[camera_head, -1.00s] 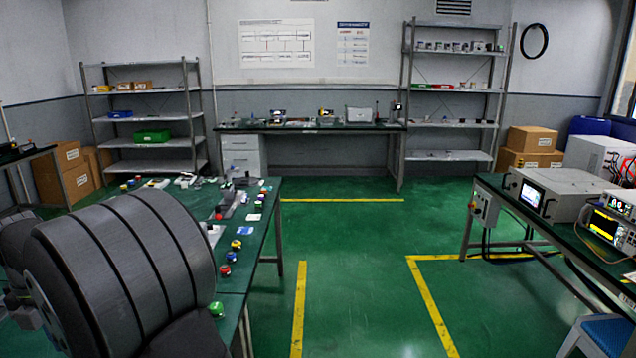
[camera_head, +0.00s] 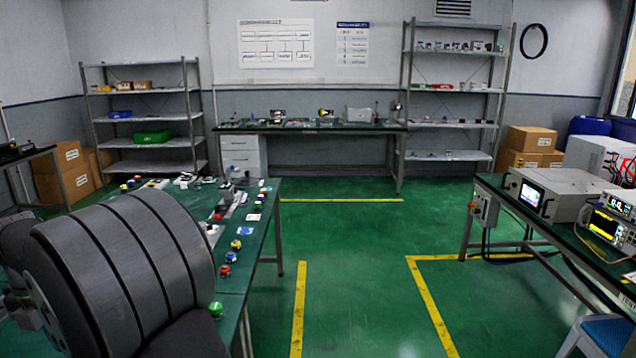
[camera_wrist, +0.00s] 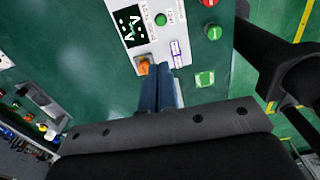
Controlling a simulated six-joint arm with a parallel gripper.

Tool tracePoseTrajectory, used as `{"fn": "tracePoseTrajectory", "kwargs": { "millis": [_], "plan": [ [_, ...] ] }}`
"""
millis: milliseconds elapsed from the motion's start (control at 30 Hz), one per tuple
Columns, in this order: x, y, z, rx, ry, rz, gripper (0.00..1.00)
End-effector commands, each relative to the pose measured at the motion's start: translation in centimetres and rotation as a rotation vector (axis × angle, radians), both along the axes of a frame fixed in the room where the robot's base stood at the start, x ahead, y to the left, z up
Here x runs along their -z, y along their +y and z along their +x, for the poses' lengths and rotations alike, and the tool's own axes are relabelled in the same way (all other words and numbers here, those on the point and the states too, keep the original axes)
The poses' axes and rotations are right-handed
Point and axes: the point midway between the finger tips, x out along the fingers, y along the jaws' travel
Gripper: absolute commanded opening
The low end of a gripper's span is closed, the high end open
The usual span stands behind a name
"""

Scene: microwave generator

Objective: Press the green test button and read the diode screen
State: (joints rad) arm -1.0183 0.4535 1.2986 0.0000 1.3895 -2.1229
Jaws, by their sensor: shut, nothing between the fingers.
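In the wrist view, a white panel (camera_wrist: 185,30) lies on the green table. It carries a black diode screen (camera_wrist: 131,25) with pale green-white marks, too small to read surely. The green test button (camera_wrist: 160,19) sits right beside the screen, with small lettering near it. An orange part (camera_wrist: 143,66) is at the panel's near edge. My gripper (camera_wrist: 158,68) has blue fingers, closed together and empty, with tips over the panel's near edge beside the orange part. The test button is apart from the fingertips, further up the picture. In the head view, my arm hides the gripper and panel.
Loose buttons lie right of the panel: a green one (camera_wrist: 214,32), another green one (camera_wrist: 205,79) and a red one (camera_wrist: 210,2). In the head view, several coloured buttons line the table's right edge (camera_head: 262,235). An instrument bench (camera_head: 560,230) stands right, across open floor.

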Motion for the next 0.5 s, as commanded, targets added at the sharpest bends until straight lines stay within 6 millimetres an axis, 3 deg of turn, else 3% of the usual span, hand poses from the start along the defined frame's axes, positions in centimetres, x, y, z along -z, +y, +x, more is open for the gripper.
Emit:
{"fn": "tracePoseTrajectory", "kwargs": {
  "millis": [367, 500],
  "plan": [
    [0.03, 0.0, 0.0, 0.0, -0.001, -0.001, 0.0],
    [0.99, -0.12, -0.08, -0.01, -0.025, -0.03, 0.0]
  ]
}}
